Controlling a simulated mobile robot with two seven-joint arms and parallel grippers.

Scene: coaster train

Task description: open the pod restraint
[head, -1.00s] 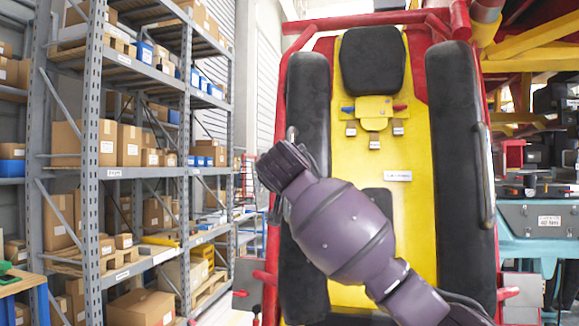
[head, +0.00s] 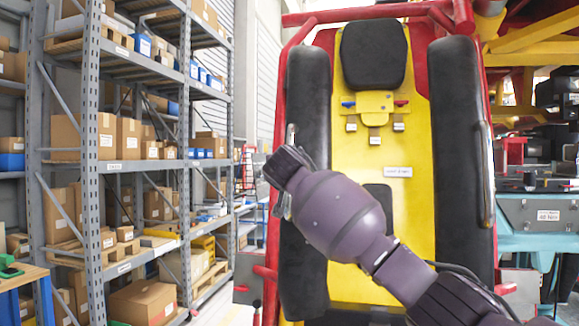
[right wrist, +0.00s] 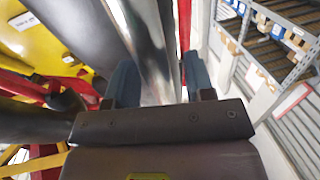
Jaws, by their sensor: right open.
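The pod seat (head: 322,255) is yellow with a black headrest (head: 373,55), in the middle of the head view. Long black padded restraint bars stand on its left (head: 308,95) and right (head: 461,130). A metal handle (head: 290,137) shows on the left bar's outer side; another handle (head: 486,175) is on the right bar. My right arm crosses the pod to the left bar; its fingers are mostly hidden there in the head view. In the right wrist view my right gripper (right wrist: 160,78) is open, with the shiny handle (right wrist: 145,40) between its blue-grey fingers. Contact is unclear. My left gripper is out of view.
Tall grey shelving (head: 92,130) with cardboard boxes stands on the left. A red frame (head: 273,190) edges the pod. Yellow beams and a teal cabinet (head: 535,235) are at the right. A narrow aisle lies between shelving and pod.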

